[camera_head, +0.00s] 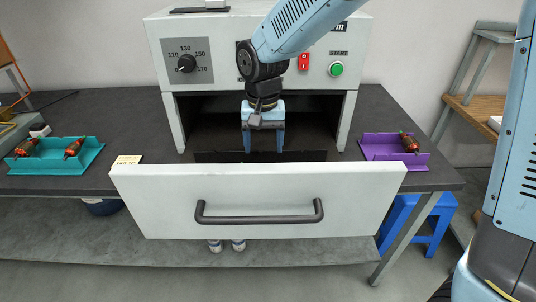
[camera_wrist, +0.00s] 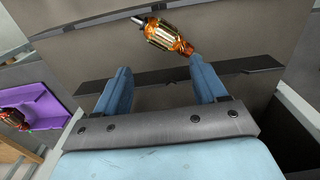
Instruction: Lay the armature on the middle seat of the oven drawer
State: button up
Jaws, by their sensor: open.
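The oven drawer (camera_head: 150,195) is pulled open, and its white front hides most of its inside in the head view. My gripper (camera_head: 263,148) points down over the drawer, with its blue fingers apart and nothing visibly held. In the wrist view, an orange-and-copper armature (camera_wrist: 168,36) with dark ends lies beyond my open gripper (camera_wrist: 160,68), apart from the fingers or close to the right one. It lies slanted near a dark rail (camera_wrist: 250,65). I cannot tell which seat, if any, it rests in. The head view does not show this armature.
A teal tray (camera_head: 52,186) with two armatures stands at the left. A purple tray (camera_head: 383,155) with one armature (camera_head: 409,142) stands at the right; it also shows in the wrist view (camera_wrist: 48,92). The oven body (camera_head: 352,60) rises behind my gripper.

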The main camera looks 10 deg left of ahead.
notch_tip(320, 180, up, 9)
jog(key=shift+f, duration=0.2)
jog(key=shift+d, duration=0.1)
dwell(0.5)
